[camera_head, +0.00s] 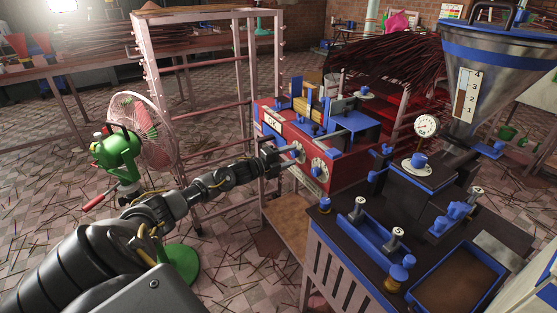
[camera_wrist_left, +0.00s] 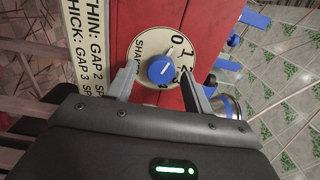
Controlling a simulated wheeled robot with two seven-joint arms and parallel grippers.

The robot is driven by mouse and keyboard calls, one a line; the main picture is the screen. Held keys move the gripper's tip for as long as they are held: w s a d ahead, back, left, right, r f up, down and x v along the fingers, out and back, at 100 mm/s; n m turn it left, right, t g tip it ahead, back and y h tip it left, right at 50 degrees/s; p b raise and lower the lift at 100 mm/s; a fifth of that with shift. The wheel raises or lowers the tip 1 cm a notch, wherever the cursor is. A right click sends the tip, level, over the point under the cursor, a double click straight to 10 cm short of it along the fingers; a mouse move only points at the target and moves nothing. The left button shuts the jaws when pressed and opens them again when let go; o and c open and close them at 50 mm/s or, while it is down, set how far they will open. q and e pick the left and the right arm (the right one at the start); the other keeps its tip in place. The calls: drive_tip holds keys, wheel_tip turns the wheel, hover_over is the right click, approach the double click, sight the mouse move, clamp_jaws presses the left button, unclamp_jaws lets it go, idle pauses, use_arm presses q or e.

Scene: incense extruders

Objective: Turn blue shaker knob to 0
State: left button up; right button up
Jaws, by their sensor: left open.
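The blue shaker knob (camera_wrist_left: 161,69) sits at the centre of a round cream dial (camera_wrist_left: 147,47) on a red panel. The dial carries the letters "SHA" and the digits 0 and 1; my right finger covers part of its other markings. A pale mark shows on the knob, but I cannot tell exactly which digit it faces. My left gripper (camera_wrist_left: 158,72) is open, with one finger on each side of the knob and gaps visible. In the head view the left gripper (camera_head: 279,154) is at the left dial (camera_head: 297,152) of the red machine (camera_head: 343,172). My right gripper is not seen.
A second dial (camera_head: 319,169) is close on the right. A pink metal rack (camera_head: 240,115) and a green fan (camera_head: 120,155) stand near my left arm. A dark-topped bench (camera_head: 335,228) with blue parts is at the right.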

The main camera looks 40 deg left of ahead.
use_arm(q)
drive_tip(key=v, duration=1)
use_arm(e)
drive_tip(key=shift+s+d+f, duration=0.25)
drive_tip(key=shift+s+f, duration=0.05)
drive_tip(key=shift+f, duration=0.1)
